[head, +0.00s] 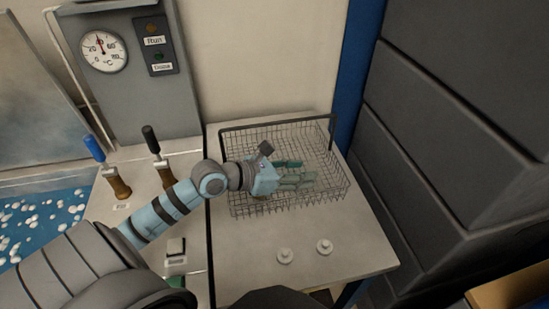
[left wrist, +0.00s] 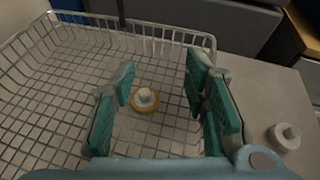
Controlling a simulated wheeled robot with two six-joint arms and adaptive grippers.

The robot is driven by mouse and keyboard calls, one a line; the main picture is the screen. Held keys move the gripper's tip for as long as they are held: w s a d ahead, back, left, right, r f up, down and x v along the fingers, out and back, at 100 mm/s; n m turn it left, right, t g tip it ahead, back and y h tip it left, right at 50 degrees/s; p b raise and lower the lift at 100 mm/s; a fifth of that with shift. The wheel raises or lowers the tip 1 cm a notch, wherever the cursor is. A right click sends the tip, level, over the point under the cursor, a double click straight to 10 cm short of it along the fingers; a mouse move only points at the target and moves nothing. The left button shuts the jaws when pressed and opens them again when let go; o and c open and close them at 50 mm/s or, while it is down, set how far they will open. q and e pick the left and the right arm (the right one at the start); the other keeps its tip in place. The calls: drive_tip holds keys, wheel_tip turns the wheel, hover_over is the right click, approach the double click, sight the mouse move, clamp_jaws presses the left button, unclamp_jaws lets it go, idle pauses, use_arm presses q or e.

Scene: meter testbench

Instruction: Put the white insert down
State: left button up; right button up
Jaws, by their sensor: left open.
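A white insert with a yellow-orange ring around its base (left wrist: 146,100) sits on the wire floor of the basket (left wrist: 60,112), between and beyond my fingers. I cannot make it out in the head view. My left gripper (head: 300,173) is open over the wire basket (head: 243,209), and its teal fingers stand apart with nothing between their pads. The open gripper also shows in the left wrist view (left wrist: 161,80). My right gripper is not in view.
Two white round pieces (head: 285,256) (head: 324,246) lie on the bench in front of the basket. A panel with a dial gauge (head: 103,50) and levers with blue (head: 95,149) and black handles stand left. Dark grey blocks (head: 440,130) rise at the right.

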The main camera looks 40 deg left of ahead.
use_arm(q)
drive_tip(key=p+v, duration=0.7)
drive_tip(key=v, duration=0.3)
drive_tip(key=shift+s+r+p, duration=0.2)
drive_tip(key=shift+p, duration=0.1)
drive_tip(key=shift+a+f, duration=0.1)
drive_tip(key=shift+a, duration=0.05)
